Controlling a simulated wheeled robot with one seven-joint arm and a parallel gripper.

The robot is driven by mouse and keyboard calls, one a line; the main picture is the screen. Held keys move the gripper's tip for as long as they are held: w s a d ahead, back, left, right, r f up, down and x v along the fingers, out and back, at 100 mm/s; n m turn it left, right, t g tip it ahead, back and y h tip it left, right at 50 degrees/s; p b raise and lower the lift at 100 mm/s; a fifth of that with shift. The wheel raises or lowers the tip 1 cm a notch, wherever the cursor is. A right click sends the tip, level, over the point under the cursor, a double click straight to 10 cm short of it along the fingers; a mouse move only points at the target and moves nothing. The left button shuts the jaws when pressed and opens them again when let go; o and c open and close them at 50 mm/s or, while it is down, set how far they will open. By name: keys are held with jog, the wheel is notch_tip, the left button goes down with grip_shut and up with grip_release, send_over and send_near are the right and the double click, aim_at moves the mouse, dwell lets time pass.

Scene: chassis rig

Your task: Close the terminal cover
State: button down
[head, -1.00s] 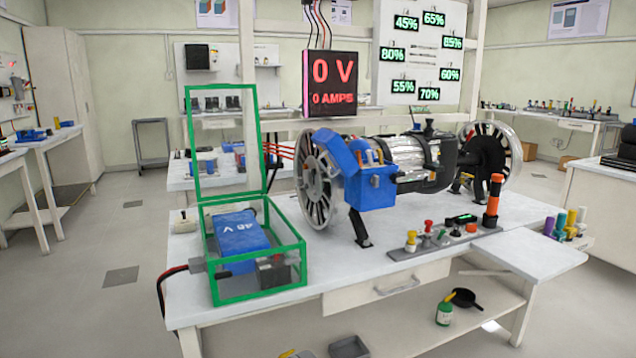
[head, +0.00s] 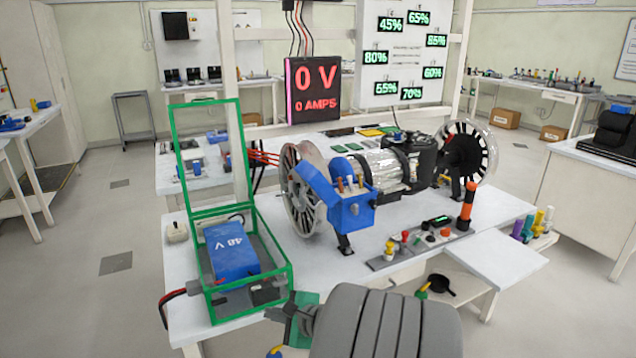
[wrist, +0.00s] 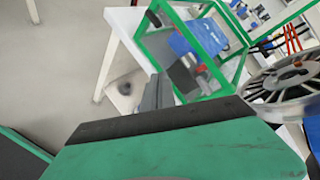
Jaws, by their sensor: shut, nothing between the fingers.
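The blue terminal box (head: 352,212) sits at the near end of the motor, with several coloured studs (head: 350,184) showing on top. A rounded blue flap, which looks like its cover (head: 315,177), stands raised and tilted at the left of the studs. The terminals are exposed. My gripper (head: 272,313) is low at the table's front edge, left of and below the terminal box and apart from it. In the wrist view my gripper's fingers (wrist: 157,92) are together and empty, pointing toward the green-framed case (wrist: 228,82).
The green-framed case (head: 240,311) holds a blue 48 V battery (head: 232,250); its framed lid (head: 180,160) stands open. A spoked wheel (head: 297,200) stands left of the terminal box. A control strip (head: 380,264) and an orange-black post (head: 467,205) lie to the right.

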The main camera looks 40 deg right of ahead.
jog(key=s+d+r+m+t+h+p, duration=0.2)
jog(key=s+d+r+m+h, duration=0.1)
jog(key=d+r+m, duration=0.45)
jog(key=s+d+r+m+t+h+p, duration=0.2)
jog(key=s+d+r+m+h, duration=0.2)
jog(key=d+r+m, duration=0.3)
jog(key=w+d+r+p, duration=0.2)
jog(key=w+d, duration=0.1)
jog(key=w, duration=0.8)
jog(key=shift+d+n, duration=0.3)
jog(key=shift+n, duration=0.15)
jog(key=shift+r+p, duration=0.2)
jog(key=shift+p, duration=0.15)
